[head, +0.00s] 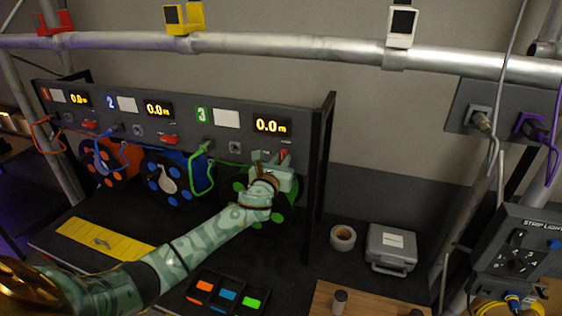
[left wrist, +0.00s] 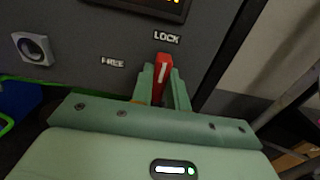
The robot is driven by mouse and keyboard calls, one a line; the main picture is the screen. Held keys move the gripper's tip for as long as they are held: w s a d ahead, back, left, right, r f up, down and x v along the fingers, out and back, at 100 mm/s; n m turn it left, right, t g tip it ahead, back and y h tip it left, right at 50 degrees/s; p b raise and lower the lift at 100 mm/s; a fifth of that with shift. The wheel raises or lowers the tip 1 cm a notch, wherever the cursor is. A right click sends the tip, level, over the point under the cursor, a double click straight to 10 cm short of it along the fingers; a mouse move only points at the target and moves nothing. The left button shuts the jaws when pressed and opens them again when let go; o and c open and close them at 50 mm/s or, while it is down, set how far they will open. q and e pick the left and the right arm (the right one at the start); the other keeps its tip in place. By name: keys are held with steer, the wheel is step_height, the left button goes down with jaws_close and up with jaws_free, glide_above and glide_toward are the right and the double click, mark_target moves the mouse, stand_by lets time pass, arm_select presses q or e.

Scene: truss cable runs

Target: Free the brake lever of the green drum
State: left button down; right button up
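The green drum (head: 277,217) sits under panel 3 in the head view, mostly hidden behind my left gripper. Its red brake lever (left wrist: 162,72) shows in the left wrist view, pointing up at the LOCK label (left wrist: 166,37). The FREE label (left wrist: 113,62) is to the left of it. My left gripper (head: 282,163) is at the panel under the 0.0 m display. In the left wrist view its fingers (left wrist: 162,88) stand on both sides of the lever, with no clear gap, so it looks shut on it. My right gripper is not in view.
Red drum (head: 103,171) and blue drum (head: 170,182) hang to the left, with their own red levers. A green cable (head: 203,172) loops beside my gripper. A black side post (head: 322,150) stands just right. A tape roll (head: 343,237) and grey case (head: 391,248) lie on the bench.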

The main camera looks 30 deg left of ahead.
arm_select(q)
steer(key=shift+n, duration=0.4)
steer(key=n, duration=0.4)
steer(key=shift+a+f, duration=0.1)
steer(key=shift+a, duration=0.1)
steer(key=shift+s+a+f+n, duration=0.1)
steer(key=shift+f+n, duration=0.05)
steer(key=shift+n, duration=2.05)
steer(key=shift+w+a+f+n, duration=0.1)
steer(key=shift+n, duration=2.1)
steer(key=shift+s+a+f+n, duration=0.1)
steer(key=shift+f+n, duration=0.05)
steer(key=shift+n, duration=2.05)
steer(key=c, duration=1.4)
jaws_free()
steer(key=shift+o, duration=0.2)
steer(key=b+v, duration=0.1)
steer(key=v, duration=1.5)
